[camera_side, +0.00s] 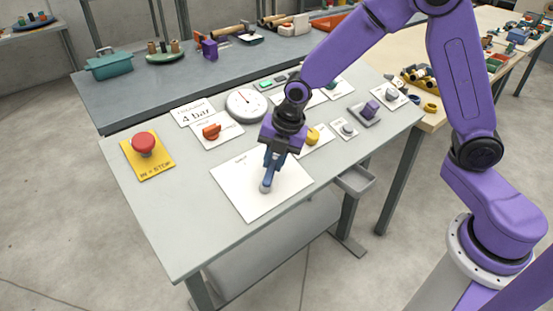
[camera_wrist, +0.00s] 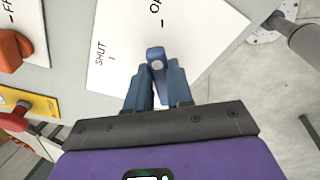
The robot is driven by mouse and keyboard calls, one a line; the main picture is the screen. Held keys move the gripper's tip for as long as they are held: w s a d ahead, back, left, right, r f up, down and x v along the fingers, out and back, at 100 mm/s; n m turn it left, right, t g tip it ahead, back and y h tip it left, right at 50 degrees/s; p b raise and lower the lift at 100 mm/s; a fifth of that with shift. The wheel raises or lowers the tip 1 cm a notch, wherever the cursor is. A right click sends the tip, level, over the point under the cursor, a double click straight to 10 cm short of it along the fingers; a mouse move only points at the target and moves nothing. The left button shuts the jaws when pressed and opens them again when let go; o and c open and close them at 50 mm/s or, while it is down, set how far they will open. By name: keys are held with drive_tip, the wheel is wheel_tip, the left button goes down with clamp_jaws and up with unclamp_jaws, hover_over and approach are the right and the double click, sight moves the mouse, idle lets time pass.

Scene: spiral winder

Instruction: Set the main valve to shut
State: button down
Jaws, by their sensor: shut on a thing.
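The main valve is a blue lever (camera_side: 266,184) on a white plate (camera_side: 240,190) at the front of the grey panel. In the wrist view the lever's end with a round grey bolt (camera_wrist: 157,65) shows just beyond my fingers. The plate in that view (camera_wrist: 205,40) carries the word SHUT with a tick at left, and a partly cut-off word beginning with O with a tick at the top. My gripper (camera_side: 273,160) is shut on the lever from above, with blue fingers on either side (camera_wrist: 159,88). The fingers hide the rest of the lever, so its exact pointing is unclear.
A red stop button (camera_side: 143,143) on a yellow plate stands at left. An orange knob (camera_side: 211,131), a round gauge (camera_side: 246,104) and a yellow knob (camera_side: 312,135) sit behind the valve. The panel's front left is clear.

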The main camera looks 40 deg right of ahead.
drive_tip(key=n, duration=0.1)
drive_tip(key=w+a+n, duration=0.1)
drive_tip(key=n, duration=0.3)
drive_tip(key=shift+w+a+r+g+h, duration=0.2)
drive_tip(key=shift+a+r+g+h, duration=0.1)
drive_tip(key=shift+a, duration=0.1)
drive_tip(key=shift+w+a+n+h, duration=0.15)
drive_tip(key=shift+a+n, duration=0.2)
drive_tip(key=shift+n, duration=0.55)
drive_tip(key=shift+a+n+h, duration=0.1)
drive_tip(key=shift+a+n, duration=0.25)
drive_tip(key=shift+n, duration=0.55)
drive_tip(key=shift+w+a+n+h, duration=0.15)
drive_tip(key=shift+a+n, duration=0.2)
drive_tip(key=shift+n, duration=0.55)
drive_tip(key=c, duration=1)
unclamp_jaws()
drive_tip(key=shift+s, duration=0.1)
wheel_tip(320, 180, up, 17)
drive_tip(key=s, duration=0.2)
drive_tip(key=shift+s+r, duration=0.15)
drive_tip(key=shift+s, duration=0.2)
